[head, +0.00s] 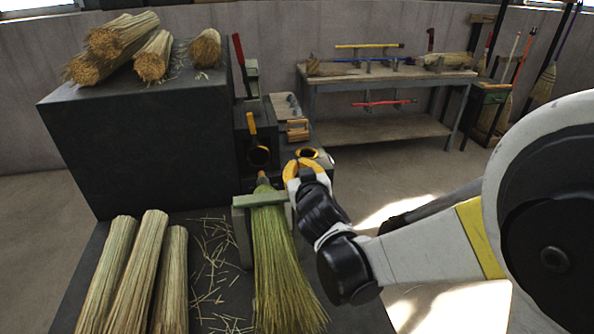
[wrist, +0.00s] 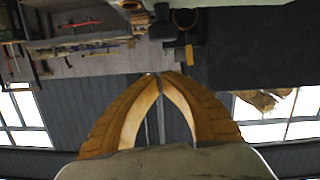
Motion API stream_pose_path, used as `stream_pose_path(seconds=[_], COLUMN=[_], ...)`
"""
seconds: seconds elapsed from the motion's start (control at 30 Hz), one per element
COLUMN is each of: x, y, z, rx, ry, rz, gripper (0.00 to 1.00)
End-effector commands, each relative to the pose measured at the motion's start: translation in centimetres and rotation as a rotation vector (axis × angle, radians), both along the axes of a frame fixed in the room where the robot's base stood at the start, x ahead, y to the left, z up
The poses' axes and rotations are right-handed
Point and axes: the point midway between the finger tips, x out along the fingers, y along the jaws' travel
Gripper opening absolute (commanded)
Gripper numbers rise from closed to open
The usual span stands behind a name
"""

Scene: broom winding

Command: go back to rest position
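My gripper (head: 303,166) is raised in the head view, beside the upper right of the green straw broom head (head: 278,262). It looks empty. In the wrist view its two orange fingers (wrist: 160,76) curve together and their tips meet, with nothing seen between them. The broom head hangs fanned out from a green clamp (head: 250,200) over the dark bench, apart from my gripper as far as I can tell.
A winding machine with a yellow-handled lever (head: 252,128) is behind the clamp. A workbench (head: 385,78) with coloured handles stands at the back. Open floor (head: 400,165) shows at the right.

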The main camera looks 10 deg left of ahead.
Motion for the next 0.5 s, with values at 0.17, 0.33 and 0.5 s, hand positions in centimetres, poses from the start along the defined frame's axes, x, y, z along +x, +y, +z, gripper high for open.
stream_pose_path(seconds=[0.17, 0.33, 0.5], x=[-4.1, -7.3, -9.0], y=[-1.3, -2.3, -2.8], z=[1.6, 2.1, 2.4], rx=[-0.001, 0.000, 0.000], ry=[0.000, 0.000, 0.001], rz=[0.001, 0.001, 0.000], gripper=[0.00, 0.00, 0.00])
